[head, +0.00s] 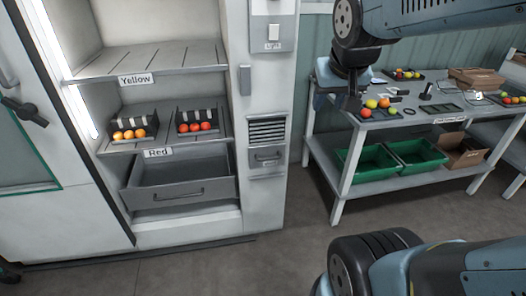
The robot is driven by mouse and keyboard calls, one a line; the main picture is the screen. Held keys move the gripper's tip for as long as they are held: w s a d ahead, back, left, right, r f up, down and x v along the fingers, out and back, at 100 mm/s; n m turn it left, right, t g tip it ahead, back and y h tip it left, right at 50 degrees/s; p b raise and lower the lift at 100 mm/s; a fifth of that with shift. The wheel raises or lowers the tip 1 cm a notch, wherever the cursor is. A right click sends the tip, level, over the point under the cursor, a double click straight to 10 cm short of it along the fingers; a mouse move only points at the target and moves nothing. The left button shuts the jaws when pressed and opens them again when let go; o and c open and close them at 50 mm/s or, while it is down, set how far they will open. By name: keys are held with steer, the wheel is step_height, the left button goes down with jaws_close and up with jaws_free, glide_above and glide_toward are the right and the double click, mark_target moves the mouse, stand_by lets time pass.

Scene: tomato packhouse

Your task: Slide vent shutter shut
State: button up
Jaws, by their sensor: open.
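The vent (267,132) is on the white cabinet's right-hand front panel, with its dark horizontal slats showing. The grey vent shutter (266,157) sits low in the vent frame, below the slats, with a small dark handle and a label too small to read. The slats are uncovered, so the vent stands open. My gripper (337,98) hangs down to the right of the vent, in front of the work table in the picture. It is open, apart from the shutter, and nothing shows between its fingers.
The cabinet's shelves hold two dark trays of orange (129,134) and red tomatoes (194,127) above a grey drawer (178,195). A switch panel (273,30) is above the vent. The work table (395,122) carries tomatoes and trays, with green crates (368,168) below. Floor before the cabinet is clear.

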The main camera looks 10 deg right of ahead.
mark_target(269, 159)
steer(key=w+d+f+m+t+y, duration=0.1)
steer(key=w+d+f+m, duration=0.15)
steer(key=w+f, duration=0.9)
steer(key=w+d+f+m+t, duration=0.1)
steer(key=w+d+f, duration=0.2)
steer(key=w+f, duration=0.9)
steer(key=w+a+f+m+t+y, duration=0.1)
steer(key=w+f+m+t+y, duration=0.15)
steer(key=f, duration=0.55)
steer(key=w+a+f+m+t+y, duration=0.15)
steer(key=f+m, duration=0.25)
steer(key=f, duration=0.4)
steer(key=w+a+f+m+t+y, duration=0.1)
steer(key=w+f+m+t+y, duration=0.15)
steer(key=f, duration=0.55)
steer(key=shift+m+h, duration=0.25)
steer(key=shift+m, duration=0.2)
steer(key=x, duration=1.2)
steer(key=shift+w+a, duration=0.25)
steer(key=shift+w, duration=0.1)
jaws_close()
